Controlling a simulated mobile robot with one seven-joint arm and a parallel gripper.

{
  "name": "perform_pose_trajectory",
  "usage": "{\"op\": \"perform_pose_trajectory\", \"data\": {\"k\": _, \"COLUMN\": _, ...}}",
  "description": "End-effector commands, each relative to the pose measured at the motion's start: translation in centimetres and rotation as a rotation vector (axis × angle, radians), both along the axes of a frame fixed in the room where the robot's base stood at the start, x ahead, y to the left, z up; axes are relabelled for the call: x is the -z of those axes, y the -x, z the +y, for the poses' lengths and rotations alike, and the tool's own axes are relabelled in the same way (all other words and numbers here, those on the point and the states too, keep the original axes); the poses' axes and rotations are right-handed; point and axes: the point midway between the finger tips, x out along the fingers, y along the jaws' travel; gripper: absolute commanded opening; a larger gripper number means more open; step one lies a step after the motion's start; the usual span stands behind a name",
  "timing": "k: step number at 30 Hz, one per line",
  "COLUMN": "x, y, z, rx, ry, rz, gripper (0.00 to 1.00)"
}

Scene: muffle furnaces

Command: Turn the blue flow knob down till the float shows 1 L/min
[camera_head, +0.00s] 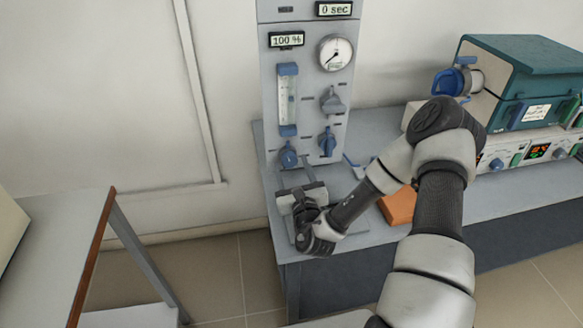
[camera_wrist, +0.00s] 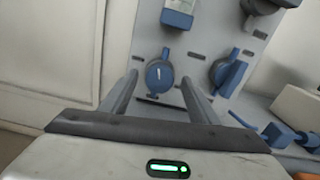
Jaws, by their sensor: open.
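The blue flow knob (camera_head: 288,155) is at the lower left of the grey panel (camera_head: 307,95), under the flow tube (camera_head: 287,98). In the wrist view the knob (camera_wrist: 159,76) has a white pointer mark, close to upright, and sits between and beyond my finger tips. My gripper (camera_wrist: 160,85) is open, with a finger on either side of the knob; I cannot tell whether they touch it. My gripper (camera_head: 299,178) also shows below the knob in the head view. The float inside the tube is too small to read.
A second blue knob (camera_head: 327,142) is right of the flow knob, with a grey knob (camera_head: 333,100) and a round gauge (camera_head: 335,53) above. Displays read 100 % (camera_head: 286,40) and 0 sec (camera_head: 334,9). An orange block (camera_head: 398,206) and a teal furnace (camera_head: 530,70) are to the right.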

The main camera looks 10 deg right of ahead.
Motion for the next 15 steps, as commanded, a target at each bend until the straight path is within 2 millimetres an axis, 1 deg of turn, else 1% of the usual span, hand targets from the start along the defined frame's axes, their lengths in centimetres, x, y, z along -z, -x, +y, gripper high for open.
{"op": "perform_pose_trajectory", "data": {"k": 1, "x": 0.01, "y": -0.4, "z": 0.02, "rx": 0.0, "ry": 0.0, "rz": 0.0, "gripper": 0.55}}
{"op": "perform_pose_trajectory", "data": {"k": 4, "x": -0.03, "y": -0.8, "z": 0.0, "rx": 0.0, "ry": 0.0, "rz": -0.001, "gripper": 0.55}}
{"op": "perform_pose_trajectory", "data": {"k": 11, "x": -0.03, "y": -0.87, "z": 0.02, "rx": -0.001, "ry": 0.0, "rz": 0.0, "gripper": 0.55}}
{"op": "perform_pose_trajectory", "data": {"k": 12, "x": -0.03, "y": -0.86, "z": 0.02, "rx": -0.001, "ry": 0.0, "rz": 0.0, "gripper": 0.54}}
{"op": "perform_pose_trajectory", "data": {"k": 14, "x": -0.02, "y": -0.85, "z": 0.03, "rx": -0.001, "ry": 0.0, "rz": 0.0, "gripper": 0.44}}
{"op": "perform_pose_trajectory", "data": {"k": 15, "x": -0.02, "y": -0.85, "z": 0.02, "rx": -0.001, "ry": 0.0, "rz": 0.0, "gripper": 0.37}}
